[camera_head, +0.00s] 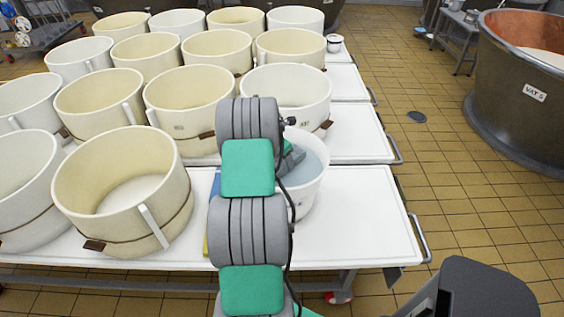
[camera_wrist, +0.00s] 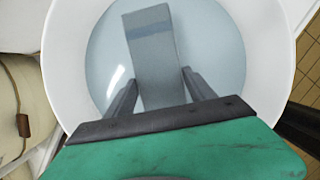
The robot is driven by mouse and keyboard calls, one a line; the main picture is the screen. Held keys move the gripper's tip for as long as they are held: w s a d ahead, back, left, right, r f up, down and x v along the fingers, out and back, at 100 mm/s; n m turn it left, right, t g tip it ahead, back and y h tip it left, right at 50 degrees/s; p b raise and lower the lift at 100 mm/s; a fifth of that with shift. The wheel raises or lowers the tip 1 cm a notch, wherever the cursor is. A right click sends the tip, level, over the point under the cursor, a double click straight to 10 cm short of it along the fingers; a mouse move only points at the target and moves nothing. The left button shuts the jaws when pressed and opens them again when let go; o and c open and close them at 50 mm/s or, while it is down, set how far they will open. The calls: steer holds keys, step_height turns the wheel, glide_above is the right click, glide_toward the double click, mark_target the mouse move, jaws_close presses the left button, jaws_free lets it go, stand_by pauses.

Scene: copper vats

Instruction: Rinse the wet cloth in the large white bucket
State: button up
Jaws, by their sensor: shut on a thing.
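The large white bucket (camera_head: 308,190) stands on the white table, partly hidden behind my arm. It holds pale bluish water. In the wrist view the bucket's white rim (camera_wrist: 262,60) surrounds the water. My gripper (camera_wrist: 158,88) is over the bucket's opening, pointing down into it, with its fingers shut on the grey-blue cloth (camera_wrist: 150,45). The cloth has a darker band and extends away from the fingers over or into the water; I cannot tell how deep it is. In the head view only a bit of the cloth (camera_head: 291,160) shows beside my arm.
Several cream round moulds (camera_head: 120,225) crowd the tables to the left and behind the bucket. The white table (camera_head: 365,225) is clear to the bucket's right. A copper vat (camera_head: 500,95) stands on the tiled floor at far right.

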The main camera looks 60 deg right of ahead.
step_height(320, 180, up, 12)
steer(key=p, duration=0.7)
steer(key=shift+f, duration=0.15)
